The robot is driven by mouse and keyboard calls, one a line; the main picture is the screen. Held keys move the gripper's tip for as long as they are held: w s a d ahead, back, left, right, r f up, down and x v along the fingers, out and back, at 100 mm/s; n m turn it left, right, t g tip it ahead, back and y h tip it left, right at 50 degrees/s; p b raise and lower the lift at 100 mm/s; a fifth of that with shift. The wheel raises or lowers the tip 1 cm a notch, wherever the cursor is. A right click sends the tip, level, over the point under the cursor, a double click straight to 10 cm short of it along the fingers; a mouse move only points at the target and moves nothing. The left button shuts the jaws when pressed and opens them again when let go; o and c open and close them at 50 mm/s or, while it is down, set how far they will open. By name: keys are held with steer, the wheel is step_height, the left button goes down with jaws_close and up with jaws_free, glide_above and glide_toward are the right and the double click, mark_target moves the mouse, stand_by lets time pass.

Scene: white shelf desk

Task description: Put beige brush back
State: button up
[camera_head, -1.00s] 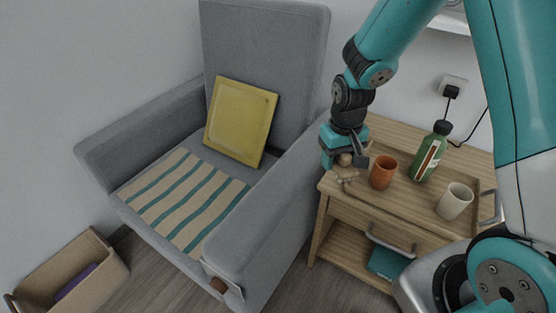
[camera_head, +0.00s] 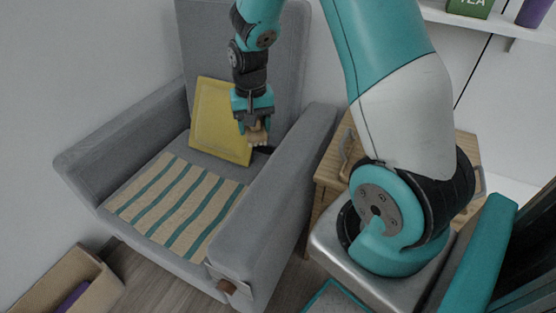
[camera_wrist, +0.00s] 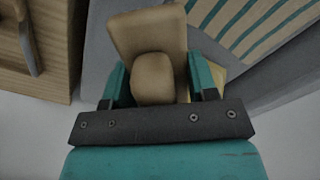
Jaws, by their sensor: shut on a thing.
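The beige brush (camera_head: 258,139) is held in my gripper (camera_head: 256,128), which is shut on it, with a dark end showing at its lower right. It is in the air in front of the armchair's backrest, beside the yellow cushion (camera_head: 212,120). In the wrist view the brush (camera_wrist: 148,35) shows as a wide beige block with a rounded part between the two teal fingers of my gripper (camera_wrist: 158,78). Its far end is partly hidden in that view.
A grey armchair (camera_head: 290,165) with a striped mat (camera_head: 175,205) is below. A beige box (camera_head: 98,292) with a purple thing inside stands on the floor at lower left. My arm hides much of the wooden side table (camera_head: 330,170). A white shelf (camera_head: 490,28) is at upper right.

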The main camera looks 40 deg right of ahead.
steer(key=s+d+r+m, duration=0.2)
steer(key=d+r+m, duration=0.3)
steer(key=d+m, duration=0.4)
steer(key=n+b, duration=0.1)
steer(key=b, duration=0.1)
glide_above(287, 160)
step_height(287, 160, down, 15)
steer(key=shift+s+f, duration=0.1)
steer(key=shift+f, duration=0.1)
steer(key=shift+f+b, duration=0.6)
steer(key=shift+f, duration=1.7)
steer(key=shift+f, duration=0.15)
steer(key=o, duration=0.9)
